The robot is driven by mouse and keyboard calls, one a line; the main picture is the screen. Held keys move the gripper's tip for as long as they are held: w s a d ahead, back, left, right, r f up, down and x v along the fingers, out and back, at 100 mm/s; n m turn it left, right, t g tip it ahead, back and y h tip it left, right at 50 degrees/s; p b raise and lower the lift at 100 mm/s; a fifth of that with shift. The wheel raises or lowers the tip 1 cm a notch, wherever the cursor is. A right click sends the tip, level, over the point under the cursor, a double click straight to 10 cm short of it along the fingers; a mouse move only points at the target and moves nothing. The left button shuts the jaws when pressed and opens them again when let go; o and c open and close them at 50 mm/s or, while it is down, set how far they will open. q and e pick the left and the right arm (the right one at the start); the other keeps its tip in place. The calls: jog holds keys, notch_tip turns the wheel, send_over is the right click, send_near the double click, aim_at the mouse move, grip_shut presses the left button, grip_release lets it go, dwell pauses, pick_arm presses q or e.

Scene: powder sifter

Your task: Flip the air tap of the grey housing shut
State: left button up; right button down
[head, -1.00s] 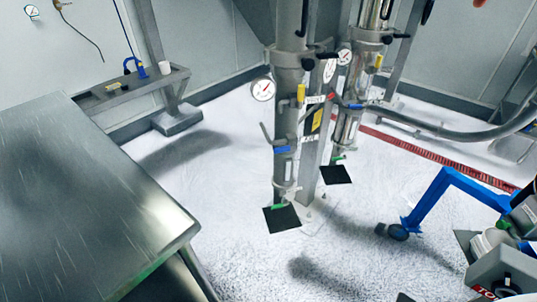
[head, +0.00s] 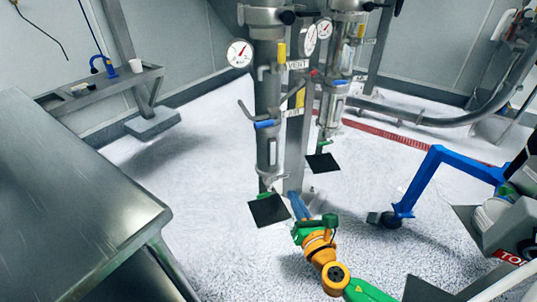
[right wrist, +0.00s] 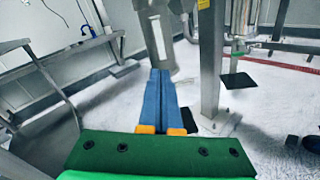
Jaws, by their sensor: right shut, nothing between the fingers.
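Two grey metal housings stand upright: the near one (head: 268,95) and one farther back (head: 338,58). The near one carries a blue tap handle (head: 265,124) beside a small label (head: 293,113), and a yellow handle (head: 281,52) higher up by a "VENT" label. The back housing has a similar blue handle (head: 342,83). My right gripper (head: 293,196) is shut and empty, low by the near housing's foot, below the blue handle and apart from it. In the right wrist view its blue fingers (right wrist: 160,72) point at a housing (right wrist: 155,38). My left gripper is out of view.
A steel table (head: 75,190) fills the left. Black plates (head: 268,210) sit under the housings. A grey post (right wrist: 210,60) stands close to the right of my fingers in the right wrist view. A blue wheeled frame (head: 430,175) stands at the right. White floor lies between.

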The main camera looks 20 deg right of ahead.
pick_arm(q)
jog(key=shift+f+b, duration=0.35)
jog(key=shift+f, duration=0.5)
pick_arm(e)
notch_tip(320, 180, up, 7)
jog(key=a+n+t+y, duration=0.1)
jog(key=a+n+t, duration=0.1)
jog(key=n, duration=0.2)
jog(key=shift+s+a+t+y, duration=0.3)
jog(key=shift+s+a+t, duration=0.05)
jog(key=shift+a+t, duration=0.05)
send_near(264, 124)
jog(key=w+f, duration=0.4)
jog(key=w, duration=0.1)
pick_arm(q)
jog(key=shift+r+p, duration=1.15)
jog(key=shift+p, duration=0.05)
pick_arm(e)
jog(key=shift+w+a+r, duration=0.1)
jog(key=shift+w+r, duration=0.35)
jog(key=shift+r, duration=0.35)
jog(key=shift+w+a+r, duration=0.1)
jog(key=shift+w+r, duration=0.35)
jog(key=shift+r, duration=0.3)
